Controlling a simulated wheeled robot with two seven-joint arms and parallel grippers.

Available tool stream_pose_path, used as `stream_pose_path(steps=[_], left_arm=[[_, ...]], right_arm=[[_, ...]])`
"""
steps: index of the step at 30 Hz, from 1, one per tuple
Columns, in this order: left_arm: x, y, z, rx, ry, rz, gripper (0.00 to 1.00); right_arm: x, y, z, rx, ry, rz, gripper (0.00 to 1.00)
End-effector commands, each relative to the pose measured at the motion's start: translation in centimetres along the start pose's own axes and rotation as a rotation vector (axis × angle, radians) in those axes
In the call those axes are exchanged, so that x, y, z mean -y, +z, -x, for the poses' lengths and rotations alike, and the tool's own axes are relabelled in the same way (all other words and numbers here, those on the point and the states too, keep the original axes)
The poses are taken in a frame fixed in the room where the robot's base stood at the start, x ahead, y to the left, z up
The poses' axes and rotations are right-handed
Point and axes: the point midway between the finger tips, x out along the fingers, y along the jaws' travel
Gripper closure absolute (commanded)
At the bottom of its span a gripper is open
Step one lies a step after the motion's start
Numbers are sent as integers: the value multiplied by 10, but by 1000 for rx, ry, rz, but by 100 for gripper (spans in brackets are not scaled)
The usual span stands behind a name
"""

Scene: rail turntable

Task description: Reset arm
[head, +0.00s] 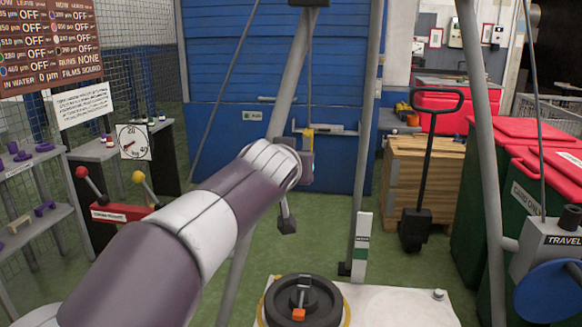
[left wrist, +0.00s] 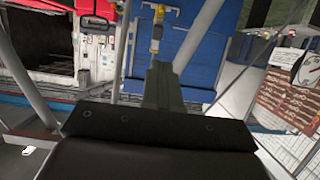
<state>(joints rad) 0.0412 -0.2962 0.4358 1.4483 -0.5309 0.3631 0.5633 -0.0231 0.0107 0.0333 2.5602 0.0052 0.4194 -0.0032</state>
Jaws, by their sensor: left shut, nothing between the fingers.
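My left arm reaches in from the lower left of the head view to the middle. My left gripper (head: 287,222) hangs at its end as a small dark shape, partly hidden by the wrist. In the left wrist view its dark fingers (left wrist: 161,84) are together with nothing held. A yellow and grey fitting (head: 308,142) on a hanging line shows just beyond the wrist, and also in the left wrist view (left wrist: 157,32). I cannot tell whether the gripper touches it. My right gripper is not in view.
A black round turntable (head: 325,312) with an orange piece (head: 298,314) stands on a white base below. Grey poles rise around it. Levers (head: 88,180) and a dial (head: 133,142) are at left; a pallet truck (head: 416,225), wooden crate (head: 400,163) and travel box (head: 552,245) at right.

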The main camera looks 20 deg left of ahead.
Motion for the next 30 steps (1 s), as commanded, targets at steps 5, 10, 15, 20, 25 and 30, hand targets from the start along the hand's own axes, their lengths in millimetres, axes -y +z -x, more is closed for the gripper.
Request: stream_pose_path(steps=[5, 10, 15, 20, 25, 30], left_arm=[[0, 0, 0, 0, 0, 0, 100], [0, 0, 0, 0, 0, 0, 100], [-1, 12, -3, 33, 6, -70, 100], [-8, 138, -10, 333, 59, -167, 100], [-12, 274, 18, 668, 129, -214, 100], [-10, 369, 67, 928, 167, -216, 100]], right_arm=[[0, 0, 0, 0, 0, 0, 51], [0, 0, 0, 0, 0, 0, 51], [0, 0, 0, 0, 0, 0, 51], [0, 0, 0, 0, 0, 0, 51], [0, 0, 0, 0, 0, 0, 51], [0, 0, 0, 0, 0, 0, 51]])
